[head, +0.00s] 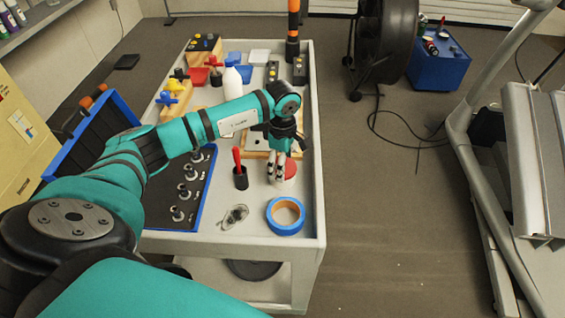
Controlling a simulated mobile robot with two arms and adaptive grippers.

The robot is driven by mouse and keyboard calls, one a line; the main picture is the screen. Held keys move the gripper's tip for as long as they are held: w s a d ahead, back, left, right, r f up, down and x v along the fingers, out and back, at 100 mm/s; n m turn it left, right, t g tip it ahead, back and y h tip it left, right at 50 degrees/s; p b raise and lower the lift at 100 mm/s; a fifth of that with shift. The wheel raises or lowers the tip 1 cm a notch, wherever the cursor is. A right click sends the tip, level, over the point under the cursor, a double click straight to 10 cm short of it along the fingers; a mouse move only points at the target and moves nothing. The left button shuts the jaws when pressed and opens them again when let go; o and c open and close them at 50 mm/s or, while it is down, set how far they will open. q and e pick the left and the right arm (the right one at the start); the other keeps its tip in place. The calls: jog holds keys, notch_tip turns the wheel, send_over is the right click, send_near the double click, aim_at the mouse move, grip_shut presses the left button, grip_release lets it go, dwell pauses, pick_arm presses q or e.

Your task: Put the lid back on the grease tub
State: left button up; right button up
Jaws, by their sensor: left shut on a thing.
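My left gripper (277,167) points down over the front right part of the cart top, its pale fingers shut on the red lid (291,169). The lid is small and round and shows just to the right of the fingers. A whitish side, seemingly the grease tub (289,181), shows right under the lid. The fingers hide much of both, so I cannot tell whether the lid is seated on the tub or held slightly above it. My right gripper is not in view.
On the cart (319,200), a blue tape roll (271,228) lies in front of the tub. A black cup with a red-handled tool (240,178) stands to its left. A blue-edged tool tray (160,217) lies further left. A white bottle (233,84) stands behind my arm.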

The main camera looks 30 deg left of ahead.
pick_arm(q)
jog(key=o, duration=1)
jog(key=shift+o, duration=0.2)
jog(key=shift+r, duration=0.1)
jog(key=shift+r+p, duration=2.05)
jog(key=shift+r, duration=1.4)
grip_shut()
